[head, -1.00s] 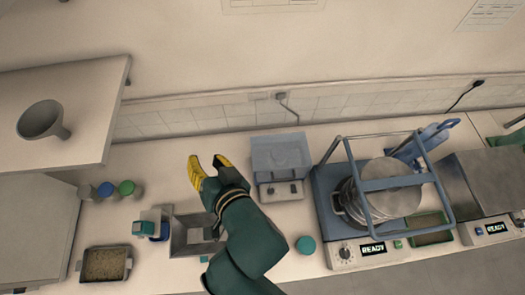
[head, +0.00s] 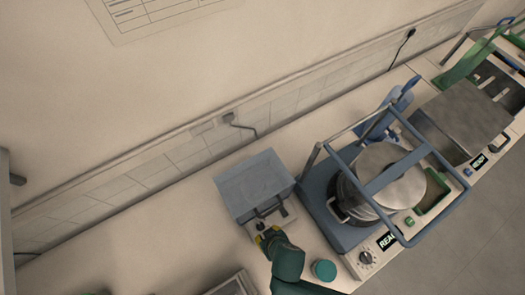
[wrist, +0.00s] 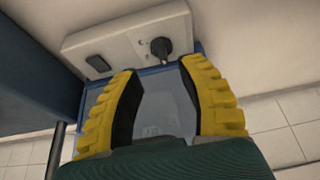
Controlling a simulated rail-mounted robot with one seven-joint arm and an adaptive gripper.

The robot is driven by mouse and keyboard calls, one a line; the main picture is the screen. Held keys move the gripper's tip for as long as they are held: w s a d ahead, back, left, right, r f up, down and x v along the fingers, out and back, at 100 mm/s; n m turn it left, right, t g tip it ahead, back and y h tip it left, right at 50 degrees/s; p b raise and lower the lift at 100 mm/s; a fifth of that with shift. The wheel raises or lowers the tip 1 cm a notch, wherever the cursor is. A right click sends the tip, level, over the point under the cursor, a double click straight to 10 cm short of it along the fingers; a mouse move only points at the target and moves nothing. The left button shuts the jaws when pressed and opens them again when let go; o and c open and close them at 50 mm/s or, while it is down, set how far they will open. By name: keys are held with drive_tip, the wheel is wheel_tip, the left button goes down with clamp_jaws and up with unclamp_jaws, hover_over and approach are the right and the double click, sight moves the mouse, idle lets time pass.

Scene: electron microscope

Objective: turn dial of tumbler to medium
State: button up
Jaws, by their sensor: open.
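A small blue-grey machine with a clear box (head: 252,180) stands against the back of the counter. Its pale front panel (wrist: 122,36) has a black dial (wrist: 161,47) and a black rocker switch (wrist: 98,64). No label shows that it is the tumbler. My gripper (head: 266,236) is at this panel, with yellow fingers apart. In the wrist view my gripper (wrist: 160,70) is open and empty, with the dial just beyond the gap between the fingertips. Contact with the dial cannot be told. The dial's setting is not readable.
Right of the box stands a blue framed machine holding a metal drum (head: 390,175), with its own dial (head: 367,258) and a lit display (head: 388,241). A teal round lid (head: 324,270) lies near my arm. The counter left of the box is clear.

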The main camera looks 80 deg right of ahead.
sight(263, 230)
drive_tip(key=b+x, duration=0.1)
drive_tip(key=x, duration=0.7)
drive_tip(key=shift+f, duration=0.15)
drive_tip(key=shift+s, duration=0.1)
clamp_jaws()
